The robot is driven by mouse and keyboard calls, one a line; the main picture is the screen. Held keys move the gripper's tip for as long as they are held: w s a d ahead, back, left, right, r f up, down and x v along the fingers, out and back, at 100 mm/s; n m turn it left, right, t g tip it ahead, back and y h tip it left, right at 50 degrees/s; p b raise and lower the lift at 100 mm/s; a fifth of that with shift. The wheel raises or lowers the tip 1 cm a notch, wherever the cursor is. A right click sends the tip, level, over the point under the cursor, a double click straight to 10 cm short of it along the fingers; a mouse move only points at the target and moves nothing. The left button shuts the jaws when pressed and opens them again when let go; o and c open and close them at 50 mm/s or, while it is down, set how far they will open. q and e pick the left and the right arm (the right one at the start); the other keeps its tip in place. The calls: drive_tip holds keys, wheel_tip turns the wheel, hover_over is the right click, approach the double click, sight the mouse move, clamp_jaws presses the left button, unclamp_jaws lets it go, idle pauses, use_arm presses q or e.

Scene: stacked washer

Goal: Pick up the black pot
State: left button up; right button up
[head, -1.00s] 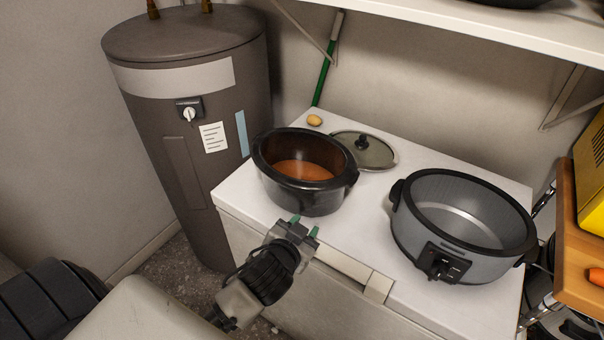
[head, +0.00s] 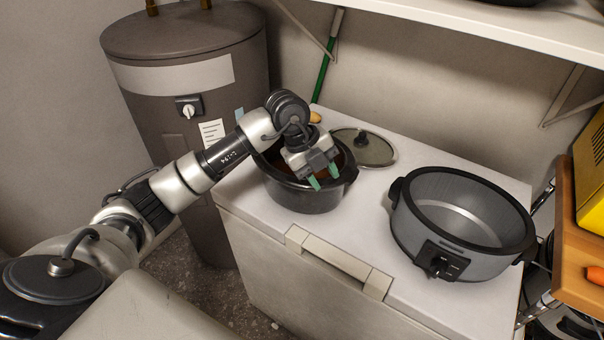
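The black pot (head: 303,197) stands upright on the white chest top, left of its middle. My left gripper (head: 325,183) is over the pot's front right rim, pointing down, with its two green fingertips apart. The fingers look open, with nothing clearly held between them. Whether a fingertip touches the rim I cannot tell. The gripper and wrist hide much of the pot's opening and the brown-orange contents. My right gripper is not in view.
A glass lid (head: 366,150) lies behind the pot. A grey cooker base (head: 462,228) stands to the right. A small yellowish thing (head: 315,117) lies at the back. A water heater (head: 180,80) stands left, and a white shelf (head: 480,30) hangs above.

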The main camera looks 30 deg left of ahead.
sight(276, 168)
use_arm(q)
drive_tip(key=a+r+n+g+y, duration=0.1)
drive_tip(key=a+r+n+y, duration=0.15)
drive_tip(key=a, duration=0.35)
drive_tip(key=a+r+n+y, duration=0.1)
drive_tip(key=a+n+y, duration=0.1)
drive_tip(key=a+y, duration=0.3)
drive_tip(key=shift+m+h, duration=0.25)
drive_tip(key=shift+h, duration=0.3)
drive_tip(key=f+p, duration=0.1)
drive_tip(key=f, duration=0.5)
drive_tip(key=a+f+p, duration=0.1)
drive_tip(key=f, duration=0.2)
drive_tip(key=shift+w+f+p, duration=0.2)
drive_tip(key=shift+w+p, duration=0.1)
drive_tip(key=shift+w, duration=0.05)
drive_tip(key=shift+a+f, duration=0.15)
drive_tip(key=shift+f, duration=0.35)
clamp_jaws()
drive_tip(key=shift+w+r, duration=0.15)
drive_tip(key=shift+w, duration=0.05)
